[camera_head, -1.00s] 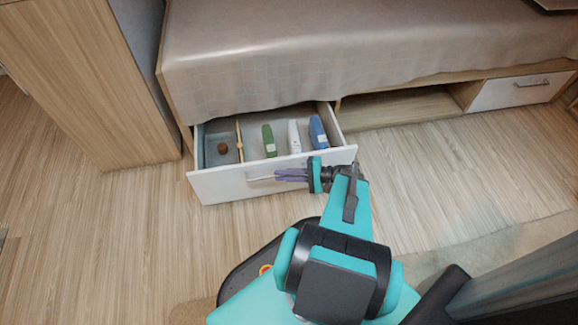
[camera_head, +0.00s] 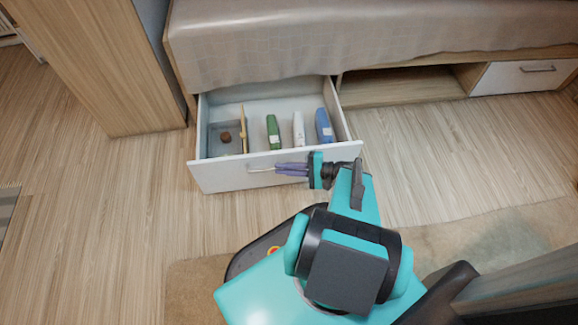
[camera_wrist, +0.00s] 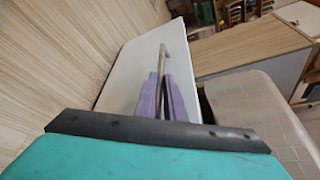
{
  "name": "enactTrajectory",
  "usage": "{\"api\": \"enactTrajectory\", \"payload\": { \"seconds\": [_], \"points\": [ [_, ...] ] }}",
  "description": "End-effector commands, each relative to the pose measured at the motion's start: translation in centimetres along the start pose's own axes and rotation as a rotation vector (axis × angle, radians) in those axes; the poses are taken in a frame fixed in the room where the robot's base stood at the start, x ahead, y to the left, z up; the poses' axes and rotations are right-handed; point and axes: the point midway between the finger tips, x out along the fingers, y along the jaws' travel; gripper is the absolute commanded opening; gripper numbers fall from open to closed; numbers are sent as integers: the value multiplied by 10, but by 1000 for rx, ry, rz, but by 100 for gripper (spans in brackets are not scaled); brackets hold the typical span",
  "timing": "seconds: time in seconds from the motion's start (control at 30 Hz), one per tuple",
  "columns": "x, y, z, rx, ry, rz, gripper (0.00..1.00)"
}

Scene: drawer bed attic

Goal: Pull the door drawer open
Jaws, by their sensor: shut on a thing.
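The drawer (camera_head: 222,178) under the bed stands pulled out, with its white front facing me and its inside showing. Its metal bar handle (camera_head: 259,170) runs across the front. My gripper (camera_head: 280,169) is shut on the handle from the right side. In the wrist view the purple fingers (camera_wrist: 160,98) close around the handle bar (camera_wrist: 162,62), against the white drawer front (camera_wrist: 128,70). Inside the drawer lie a green item (camera_head: 273,132), a white item (camera_head: 298,130), a blue item (camera_head: 323,126) and a small brown round thing (camera_head: 225,137) behind a wooden divider (camera_head: 243,130).
A wooden cabinet (camera_head: 95,70) stands left of the drawer. An open shelf (camera_head: 400,86) and a second closed drawer (camera_head: 525,77) lie to the right under the bed (camera_head: 350,35). Wooden floor is clear left of the drawer. A rug (camera_head: 195,285) lies in front.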

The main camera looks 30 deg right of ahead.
Motion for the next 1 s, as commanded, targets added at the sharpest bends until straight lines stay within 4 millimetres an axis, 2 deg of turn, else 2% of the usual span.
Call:
{"api": "enactTrajectory", "payload": {
  "seconds": [0.17, 0.2, 0.3, 0.77, 1.0],
  "points": [
    [-1, 3, 3, 3, -10, 4, 0],
    [-2, 3, 2, 3, -9, 4, 11],
    [-4, 2, 0, 4, -4, 1, 28],
    [-11, 0, -4, 3, 9, -6, 28],
    [-26, -1, -4, 3, 10, -6, 28]
  ]
}}
